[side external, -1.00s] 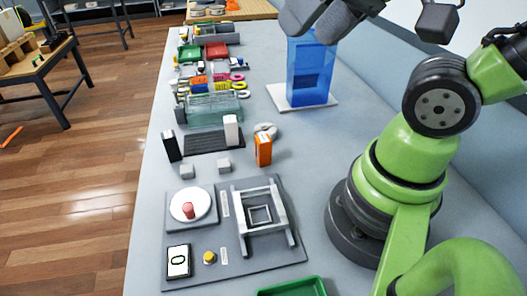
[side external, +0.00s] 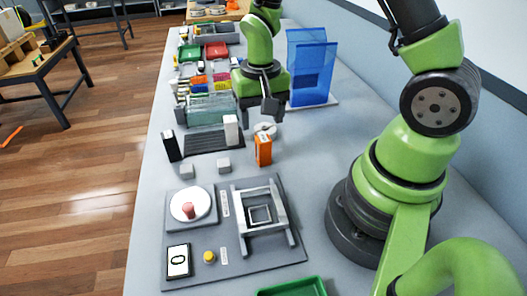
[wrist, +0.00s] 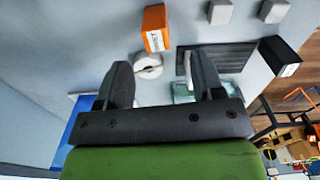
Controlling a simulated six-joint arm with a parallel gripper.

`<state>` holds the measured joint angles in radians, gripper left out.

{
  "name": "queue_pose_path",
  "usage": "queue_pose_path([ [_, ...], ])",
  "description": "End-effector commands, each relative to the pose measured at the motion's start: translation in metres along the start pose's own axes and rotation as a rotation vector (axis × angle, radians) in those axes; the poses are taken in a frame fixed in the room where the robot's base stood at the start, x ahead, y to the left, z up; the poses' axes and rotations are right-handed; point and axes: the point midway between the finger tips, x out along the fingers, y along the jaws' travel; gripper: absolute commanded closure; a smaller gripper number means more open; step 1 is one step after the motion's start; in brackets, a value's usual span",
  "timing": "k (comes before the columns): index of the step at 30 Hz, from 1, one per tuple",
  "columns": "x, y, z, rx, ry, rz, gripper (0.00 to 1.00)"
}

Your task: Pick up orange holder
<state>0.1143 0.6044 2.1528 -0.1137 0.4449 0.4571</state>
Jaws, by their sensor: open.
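The orange holder (side external: 263,150) is a small upright orange block with a white label, standing on the grey table right of the dark ribbed mat. In the wrist view the orange holder (wrist: 155,28) is at the top, beyond the fingertips. My gripper (side external: 262,112) hangs above the table behind the holder, apart from it, near a white roll (side external: 266,130). In the wrist view my gripper (wrist: 162,75) shows two spread fingers with nothing between them but the white roll (wrist: 148,66) in the background.
A white block (side external: 231,129) and a black block (side external: 171,146) stand at the ribbed mat (side external: 207,144). Two small grey cubes (side external: 224,166) lie in front. A blue bin (side external: 311,72) is behind right. A grey board with a frame (side external: 260,215) lies nearer.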

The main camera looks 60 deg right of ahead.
Motion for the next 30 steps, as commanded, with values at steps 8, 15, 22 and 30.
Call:
queue_pose_path([
  [8,0.032,0.001,0.001,0.000,-0.002,0.001,0.38],
  [15,0.061,0.005,0.004,0.001,-0.006,0.003,0.38],
  [22,0.084,0.004,0.003,0.000,-0.001,-0.001,0.38],
  [30,0.084,0.004,0.003,-0.001,0.000,-0.002,0.45],
])
